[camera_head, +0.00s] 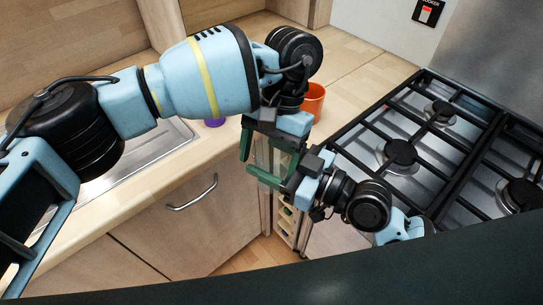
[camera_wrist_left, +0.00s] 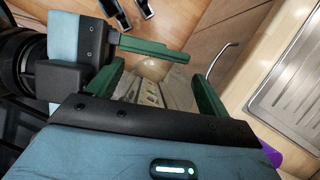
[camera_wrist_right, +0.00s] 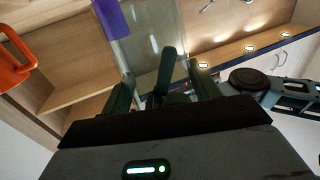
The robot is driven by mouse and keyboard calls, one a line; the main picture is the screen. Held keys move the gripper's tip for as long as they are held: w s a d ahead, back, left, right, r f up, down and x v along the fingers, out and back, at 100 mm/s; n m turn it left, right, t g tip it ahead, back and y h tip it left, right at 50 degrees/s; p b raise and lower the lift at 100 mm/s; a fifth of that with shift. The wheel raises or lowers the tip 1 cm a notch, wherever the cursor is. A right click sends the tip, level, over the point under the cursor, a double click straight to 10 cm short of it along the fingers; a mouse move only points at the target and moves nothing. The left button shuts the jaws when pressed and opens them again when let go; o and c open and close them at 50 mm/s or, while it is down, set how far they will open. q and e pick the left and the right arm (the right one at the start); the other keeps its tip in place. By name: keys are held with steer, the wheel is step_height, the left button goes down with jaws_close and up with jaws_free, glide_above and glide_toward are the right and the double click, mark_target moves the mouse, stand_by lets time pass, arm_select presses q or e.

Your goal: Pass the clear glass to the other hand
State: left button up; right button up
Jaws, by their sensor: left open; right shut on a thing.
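The clear glass (camera_wrist_right: 147,42) shows as a pale see-through shape beyond the fingers in the right wrist view. In the left wrist view its faint rounded outline (camera_wrist_left: 150,68) lies between my left fingers. In the head view it is hard to make out among the green fingers. My right gripper (camera_head: 263,157), also in its own wrist view (camera_wrist_right: 160,75), is shut on the glass. My left gripper (camera_head: 270,167) is open, its fingers (camera_wrist_left: 155,72) spread on either side of the glass. The two grippers are crossed close together; I cannot tell whether the left fingers touch the glass.
A purple object (camera_head: 214,122) is beside the metal sink (camera_head: 165,150). The gas hob (camera_head: 410,125) is at the right. A cupboard with a handle (camera_head: 192,194) is below the counter.

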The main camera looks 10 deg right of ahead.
arm_select(q)
steer(key=shift+s+d+r, duration=0.1)
steer(key=shift+d, duration=0.1)
steer(key=v, duration=1.2)
